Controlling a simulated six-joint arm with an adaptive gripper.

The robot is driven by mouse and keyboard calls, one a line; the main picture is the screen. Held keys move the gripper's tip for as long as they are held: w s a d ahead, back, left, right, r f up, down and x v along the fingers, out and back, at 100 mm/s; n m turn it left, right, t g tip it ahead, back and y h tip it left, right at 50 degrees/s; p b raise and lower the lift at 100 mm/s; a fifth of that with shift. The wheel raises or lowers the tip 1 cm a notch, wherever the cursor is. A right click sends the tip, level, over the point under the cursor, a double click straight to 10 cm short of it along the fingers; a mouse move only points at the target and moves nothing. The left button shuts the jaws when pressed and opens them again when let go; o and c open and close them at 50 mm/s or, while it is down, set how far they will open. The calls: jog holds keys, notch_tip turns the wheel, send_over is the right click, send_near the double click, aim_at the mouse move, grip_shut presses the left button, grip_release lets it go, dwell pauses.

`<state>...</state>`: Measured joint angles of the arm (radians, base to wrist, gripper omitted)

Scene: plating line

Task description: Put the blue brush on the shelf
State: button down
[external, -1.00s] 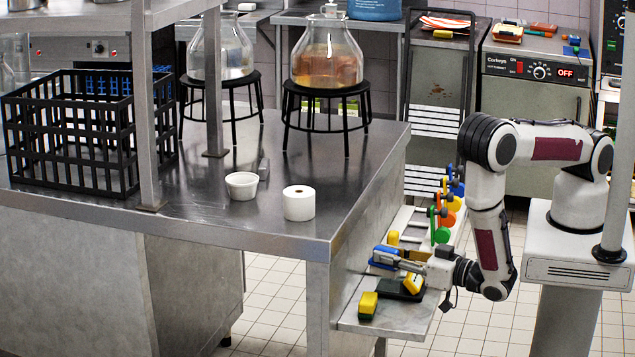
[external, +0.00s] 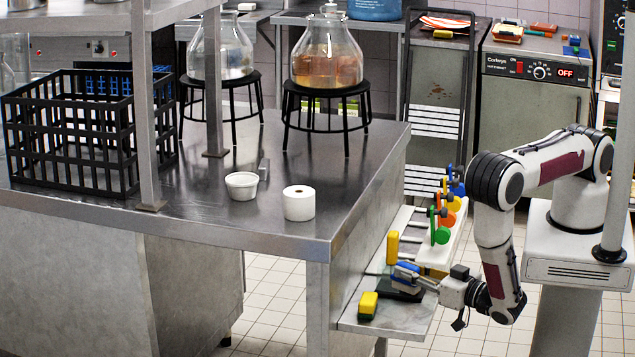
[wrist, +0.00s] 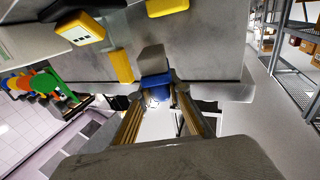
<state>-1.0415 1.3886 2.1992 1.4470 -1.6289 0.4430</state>
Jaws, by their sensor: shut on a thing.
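My gripper (external: 405,278) is shut on the blue brush (external: 406,268), low beside the right side of the steel table. In the wrist view the blue brush (wrist: 155,92) with its grey part lies between the fingertips of my gripper (wrist: 160,100). A low steel shelf (external: 390,327) runs along the table's side, under my gripper. A dark flat thing (external: 400,291) lies just below the brush. I cannot tell whether the brush touches it.
A yellow and green block (external: 368,304) stands on the shelf's near end. An upright yellow thing (external: 392,247) stands just behind my gripper. A white rack with coloured pieces (external: 445,232) is farther back. The shelf's front right part is clear.

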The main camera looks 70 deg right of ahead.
jog(key=shift+f, duration=0.15)
jog(key=shift+f, duration=3.25)
jog(key=shift+f, duration=0.6)
jog(key=c, duration=1.8)
grip_release()
jog(key=shift+s+a, duration=0.1)
jog(key=shift+s, duration=0.05)
jog(key=shift+v, duration=5.85)
